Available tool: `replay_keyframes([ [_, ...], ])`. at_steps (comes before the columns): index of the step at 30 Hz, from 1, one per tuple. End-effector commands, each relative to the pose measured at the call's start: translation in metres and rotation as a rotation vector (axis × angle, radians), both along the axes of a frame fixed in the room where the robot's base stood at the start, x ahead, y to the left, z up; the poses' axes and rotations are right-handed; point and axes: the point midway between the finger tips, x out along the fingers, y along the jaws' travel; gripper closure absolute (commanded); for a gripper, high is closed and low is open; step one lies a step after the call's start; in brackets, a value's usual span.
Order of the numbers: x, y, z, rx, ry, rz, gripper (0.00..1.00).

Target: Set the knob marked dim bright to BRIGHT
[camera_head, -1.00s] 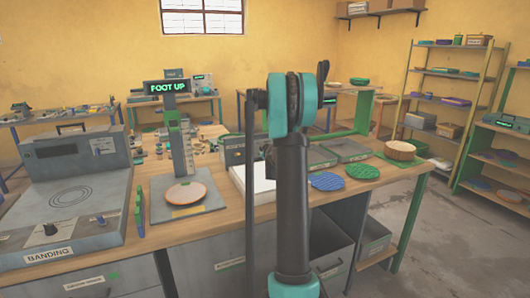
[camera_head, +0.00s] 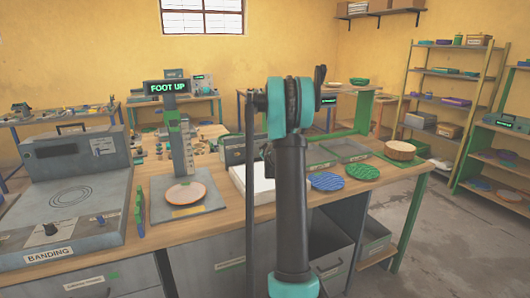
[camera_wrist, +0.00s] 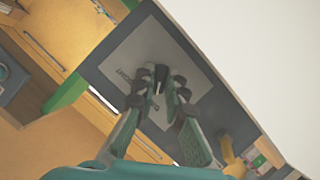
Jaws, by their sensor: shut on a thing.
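A small dark knob (camera_wrist: 160,73) with a pale pointer line stands on a light grey label plate in the wrist view. The plate lies on a dark grey panel (camera_wrist: 112,66). Lettering on the plate's left side is too blurred to read for sure. My gripper (camera_wrist: 160,80) has its two dark fingertips closed on the knob, one on each side. The pointer's exact setting cannot be told. In the head view my arm stands in front, and neither the gripper nor this knob can be made out.
A large white surface (camera_wrist: 250,50) fills the wrist view's upper right, close to the panel. A yellow piece (camera_wrist: 227,149) lies near the right finger. In the head view, the banding unit (camera_head: 65,205) and a foot-up gauge (camera_head: 167,88) stand left of my arm.

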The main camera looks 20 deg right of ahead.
Motion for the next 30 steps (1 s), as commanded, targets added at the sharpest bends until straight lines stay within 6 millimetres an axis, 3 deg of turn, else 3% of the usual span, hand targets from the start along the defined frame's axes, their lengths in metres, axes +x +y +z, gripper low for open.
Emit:
replay_keyframes([
  [14, 0.0, -0.0012, 0.0009, 0.154, 0.005, 0.0, 1.0],
  [30, -0.0001, -0.0045, 0.0013, 0.651, 0.022, 0.0, 1.0],
])
